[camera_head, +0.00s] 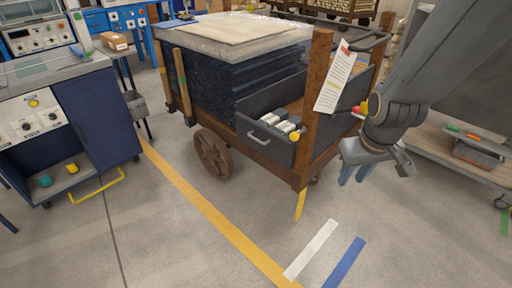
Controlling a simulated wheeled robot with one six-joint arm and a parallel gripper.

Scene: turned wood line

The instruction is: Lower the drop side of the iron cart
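The cart has rusty brown posts and a brown frame (268,148) on spoked wheels, and stands in the middle of the view. A dark grey side panel (280,153) with a pale bar handle (265,138) stands upright on its near side. Small white boxes show just behind the panel's top edge. Another dark panel (335,115) closes the right end, with red and yellow knobs beside it. My gripper (355,176) hangs right of the cart's near corner post, pointing down, apart from the panel handle. Its blue fingertips look spread, with nothing between them.
A white tag (335,78) hangs on the corner post. A blue workbench (105,115) with a yellow rail stands at left. A shelf (450,145) with a grey bin is at right. The floor in front, with yellow, white and blue tape, is clear.

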